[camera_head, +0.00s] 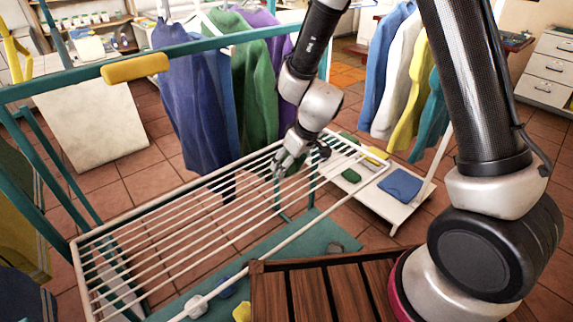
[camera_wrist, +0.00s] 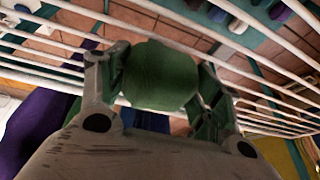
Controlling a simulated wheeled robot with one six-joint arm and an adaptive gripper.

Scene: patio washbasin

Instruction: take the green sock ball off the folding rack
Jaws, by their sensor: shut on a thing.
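My gripper (camera_head: 283,170) is over the far right part of the white folding rack (camera_head: 76,243), close to its bars. In the wrist view the green sock ball (camera_wrist: 160,75) sits between the two fingers of my gripper (camera_wrist: 158,88), which are shut on its sides. The rack's bars (camera_wrist: 262,22) run behind the ball in that view. I cannot tell whether the ball still touches a bar. In the head view the ball is hidden by my gripper.
Clothes hang behind the rack, including a blue garment (camera_head: 190,105) and a green one (camera_head: 255,95). A low white table (camera_head: 395,213) with folded cloths stands to the right. A wooden slatted surface (camera_head: 320,290) is in front. A yellow roll (camera_head: 135,68) lies on a teal bar.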

